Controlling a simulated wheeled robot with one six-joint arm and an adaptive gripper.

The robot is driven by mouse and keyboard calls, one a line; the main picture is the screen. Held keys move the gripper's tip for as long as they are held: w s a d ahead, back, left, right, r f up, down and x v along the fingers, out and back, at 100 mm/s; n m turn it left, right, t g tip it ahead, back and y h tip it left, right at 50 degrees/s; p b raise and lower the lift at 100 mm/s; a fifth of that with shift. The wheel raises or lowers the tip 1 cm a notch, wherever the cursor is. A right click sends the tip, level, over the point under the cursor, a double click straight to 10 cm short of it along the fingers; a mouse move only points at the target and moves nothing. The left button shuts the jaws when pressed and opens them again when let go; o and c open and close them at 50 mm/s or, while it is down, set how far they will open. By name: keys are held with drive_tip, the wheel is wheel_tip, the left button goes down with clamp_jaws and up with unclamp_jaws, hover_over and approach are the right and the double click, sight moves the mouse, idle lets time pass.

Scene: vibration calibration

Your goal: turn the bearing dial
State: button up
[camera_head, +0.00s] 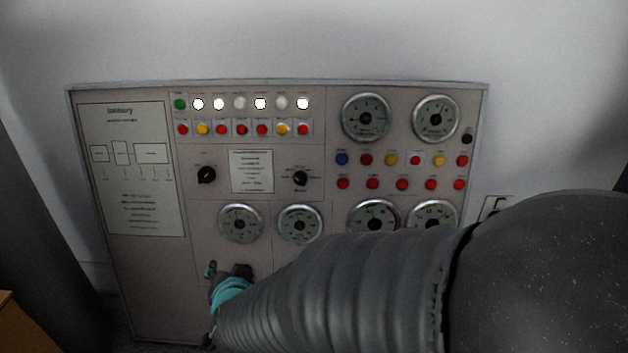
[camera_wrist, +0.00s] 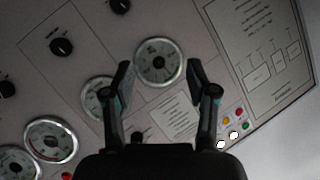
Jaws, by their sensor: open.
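The task's bearing dial cannot be singled out, as the panel's labels are too small to read. The upright grey control panel (camera_head: 160,290) carries black rotary knobs, one on the left (camera_head: 206,175) and one on the right (camera_head: 300,178) of a small label sheet. In the wrist view, more black knobs show, one at the upper left (camera_wrist: 61,46) and one at the top edge (camera_wrist: 120,5). My gripper (camera_head: 226,270) is in front of the panel's lower left, below the gauges. In the wrist view, my gripper (camera_wrist: 160,68) is open and empty, with a round gauge (camera_wrist: 158,60) seen between its fingers.
Rows of lamps and coloured buttons (camera_head: 242,128) run along the panel's upper part. Several gauges, including a top right one (camera_head: 436,118), are mounted on it. My arm covers the panel's lower right. A wooden edge (camera_head: 18,325) shows at the lower left.

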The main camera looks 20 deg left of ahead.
drive_tip(key=w+d+r+m+t+h, duration=0.2)
drive_tip(key=w+d+r+m+t, duration=0.1)
drive_tip(key=w+t, duration=0.1)
drive_tip(key=m+t+h, duration=0.4)
drive_tip(key=m+h, duration=0.1)
approach(300, 181)
drive_tip(key=w, duration=0.8)
drive_tip(key=shift+w+f+b, duration=0.1)
drive_tip(key=shift+w+b, duration=0.25)
drive_tip(key=shift+w, duration=0.05)
clamp_jaws()
